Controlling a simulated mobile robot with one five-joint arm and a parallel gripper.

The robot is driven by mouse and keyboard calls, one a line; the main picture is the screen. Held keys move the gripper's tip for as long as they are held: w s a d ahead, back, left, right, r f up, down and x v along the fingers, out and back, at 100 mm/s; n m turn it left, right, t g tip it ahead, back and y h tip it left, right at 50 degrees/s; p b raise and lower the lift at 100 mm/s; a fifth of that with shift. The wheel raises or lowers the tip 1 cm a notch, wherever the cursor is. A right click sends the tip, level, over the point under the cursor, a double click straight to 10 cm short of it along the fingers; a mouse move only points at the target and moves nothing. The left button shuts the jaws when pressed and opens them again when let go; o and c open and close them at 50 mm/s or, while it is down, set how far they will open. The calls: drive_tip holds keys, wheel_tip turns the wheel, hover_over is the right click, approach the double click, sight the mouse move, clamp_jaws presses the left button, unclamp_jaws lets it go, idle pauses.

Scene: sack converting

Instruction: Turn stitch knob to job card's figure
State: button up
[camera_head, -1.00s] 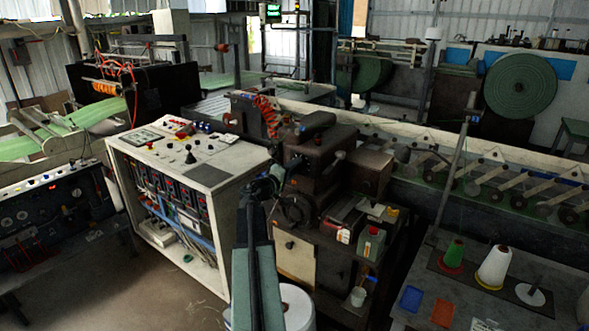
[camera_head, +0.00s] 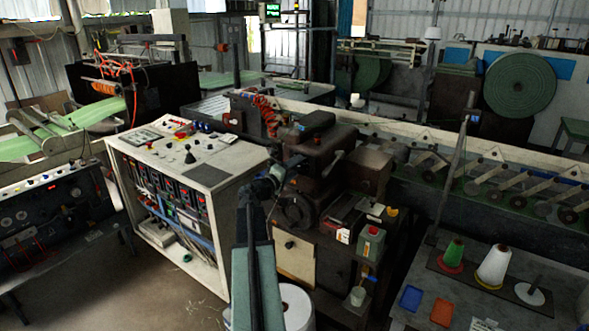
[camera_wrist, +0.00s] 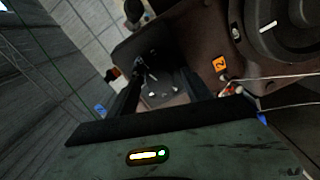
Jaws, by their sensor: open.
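The brown sewing machine head (camera_head: 322,150) stands on a dark cabinet right of the picture's middle. My gripper (camera_head: 276,176) is small at its left side in the head view. In the wrist view my gripper (camera_wrist: 162,78) is open, its two dark fingers apart with no object held between them. A round black dial or wheel (camera_wrist: 288,28) with a white mark is at the upper right, apart from the fingers. I cannot tell whether it is the stitch knob. An orange tag (camera_wrist: 219,63) sits on the brown casing. No readable job card shows.
A white control cabinet (camera_head: 232,205) with buttons and a lever stands left of the machine. A table (camera_head: 455,262) with thread cones is at the right. Open floor (camera_head: 165,295) lies at front left.

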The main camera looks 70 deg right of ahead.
drive_tip(key=shift+a, duration=0.15)
drive_tip(key=v, duration=0.7)
drive_tip(key=shift+a, duration=0.25)
drive_tip(key=shift+w, duration=0.1)
